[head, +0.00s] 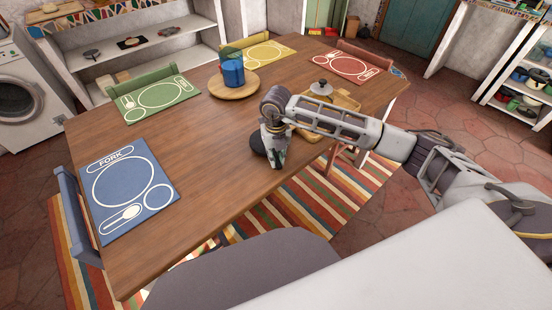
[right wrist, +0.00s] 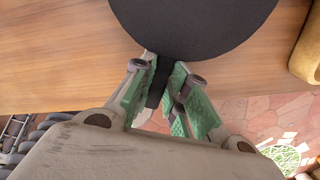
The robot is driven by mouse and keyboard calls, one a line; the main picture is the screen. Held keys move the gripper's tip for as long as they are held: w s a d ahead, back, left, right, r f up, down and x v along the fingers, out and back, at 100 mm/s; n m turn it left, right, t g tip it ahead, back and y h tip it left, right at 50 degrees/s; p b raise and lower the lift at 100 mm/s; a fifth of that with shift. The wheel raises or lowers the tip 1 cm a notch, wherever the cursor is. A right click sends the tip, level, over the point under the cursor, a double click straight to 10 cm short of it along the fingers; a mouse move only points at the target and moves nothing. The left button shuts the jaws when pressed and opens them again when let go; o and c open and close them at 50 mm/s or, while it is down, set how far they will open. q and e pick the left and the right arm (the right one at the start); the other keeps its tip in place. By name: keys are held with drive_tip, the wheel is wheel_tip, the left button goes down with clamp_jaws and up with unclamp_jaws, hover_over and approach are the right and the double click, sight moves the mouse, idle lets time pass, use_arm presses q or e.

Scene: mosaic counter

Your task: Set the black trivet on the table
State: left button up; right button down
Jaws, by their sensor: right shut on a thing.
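The black trivet (head: 257,143) is a flat dark disc over the wooden table (head: 190,140), near its front edge; it also shows large at the top of the right wrist view (right wrist: 195,25). My right gripper (head: 273,160) is shut on the trivet's short handle, which sits between the green finger pads (right wrist: 158,88) in the right wrist view. The gripper and arm hide part of the disc in the head view. I cannot tell whether the disc touches the tabletop. My left gripper is not in view.
Blue (head: 126,195), green (head: 160,97), yellow (head: 257,54) and red (head: 352,68) placemats lie on the table. A round board (head: 234,90) holds blue cups. A wooden tray (head: 345,98) stands behind my right arm. The tabletop's middle and front left are bare.

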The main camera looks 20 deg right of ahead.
drive_tip(key=shift+f, duration=0.4)
drive_tip(key=shift+f, duration=0.1)
drive_tip(key=c, duration=1.4)
unclamp_jaws()
